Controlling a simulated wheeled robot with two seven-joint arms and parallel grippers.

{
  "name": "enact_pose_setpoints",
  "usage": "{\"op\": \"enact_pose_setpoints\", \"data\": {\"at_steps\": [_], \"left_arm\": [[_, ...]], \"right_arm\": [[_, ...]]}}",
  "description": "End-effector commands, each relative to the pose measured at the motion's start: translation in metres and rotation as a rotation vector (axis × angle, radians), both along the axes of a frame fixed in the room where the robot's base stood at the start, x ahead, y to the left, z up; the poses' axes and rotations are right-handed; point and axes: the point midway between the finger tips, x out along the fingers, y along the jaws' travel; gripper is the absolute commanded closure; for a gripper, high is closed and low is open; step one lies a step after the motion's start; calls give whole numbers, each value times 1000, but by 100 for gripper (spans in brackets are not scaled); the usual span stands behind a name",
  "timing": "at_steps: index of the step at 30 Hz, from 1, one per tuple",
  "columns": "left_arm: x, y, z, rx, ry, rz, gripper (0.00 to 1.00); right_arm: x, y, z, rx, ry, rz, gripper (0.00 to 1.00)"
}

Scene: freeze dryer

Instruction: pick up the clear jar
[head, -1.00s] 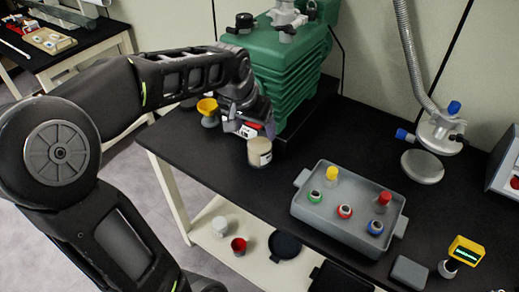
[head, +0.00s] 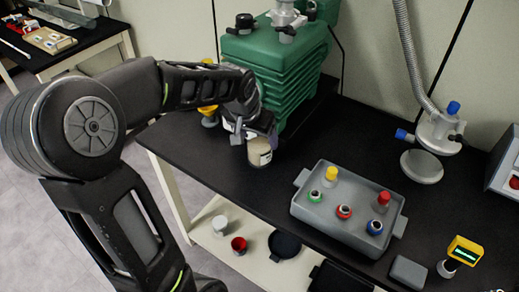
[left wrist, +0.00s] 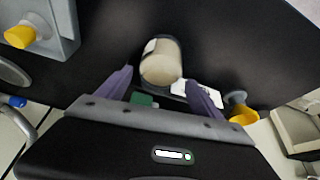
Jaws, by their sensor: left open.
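The clear jar (head: 259,153) stands on the black bench, with cream-coloured contents and a pale label. My left gripper (head: 251,133) is right at the jar in the head view and hides part of it. In the left wrist view the jar (left wrist: 161,63) shows between and just beyond the two purple fingertips of the left gripper (left wrist: 159,77). The fingers are apart, and I see a gap on each side of the jar. My right gripper is in neither view.
A yellow funnel-shaped item (head: 208,112) is left of the gripper. A grey tray (head: 335,232) with several coloured-capped vials lies to the right. Bench between jar and tray is clear.

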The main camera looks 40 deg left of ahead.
Motion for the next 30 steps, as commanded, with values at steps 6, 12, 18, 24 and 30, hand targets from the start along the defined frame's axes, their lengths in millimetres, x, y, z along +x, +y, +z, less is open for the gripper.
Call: {"op": "enact_pose_setpoints", "data": {"at_steps": [6, 12, 18, 24, 30], "left_arm": [[0, 0, 0, 0, 0, 0, 37], [0, 0, 0, 0, 0, 0, 54], [0, 0, 0, 0, 0, 0, 70], [0, 0, 0, 0, 0, 0, 86], [0, 0, 0, 0, 0, 0, 100]], "right_arm": [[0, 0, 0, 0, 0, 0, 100], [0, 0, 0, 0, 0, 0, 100], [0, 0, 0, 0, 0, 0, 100], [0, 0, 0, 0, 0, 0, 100], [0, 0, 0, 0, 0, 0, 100]]}}
